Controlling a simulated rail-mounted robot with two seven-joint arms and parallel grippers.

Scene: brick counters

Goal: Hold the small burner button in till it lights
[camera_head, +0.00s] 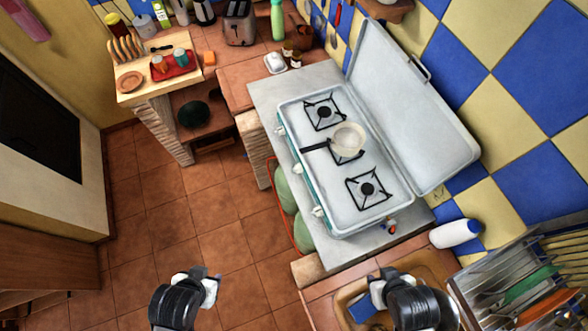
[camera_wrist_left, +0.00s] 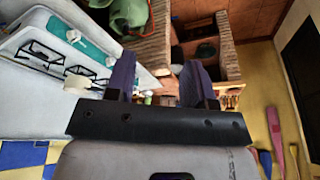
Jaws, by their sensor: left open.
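The camping stove (camera_head: 312,160) stands on the counter with its white lid (camera_head: 415,110) up. It has a far burner (camera_head: 324,112), a middle burner under a pan (camera_head: 348,138), and a near burner (camera_head: 367,190). Pale knobs sit along its teal front, one near the near end (camera_head: 317,212). I cannot tell which is the small burner's button, and no flame shows. My left gripper (camera_head: 205,283) is open and empty over the floor, apart from the stove; its spread fingers show in the left wrist view (camera_wrist_left: 158,85). My right gripper (camera_head: 384,282) is over the sink side; its fingers are unclear.
Green gas bottles (camera_head: 285,185) stand under the stove counter. A sink (camera_head: 430,262) with a blue item (camera_head: 362,308), a white bottle (camera_head: 455,233) and a dish rack (camera_head: 530,280) lie near right. The tiled floor (camera_head: 220,225) left of the stove is free.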

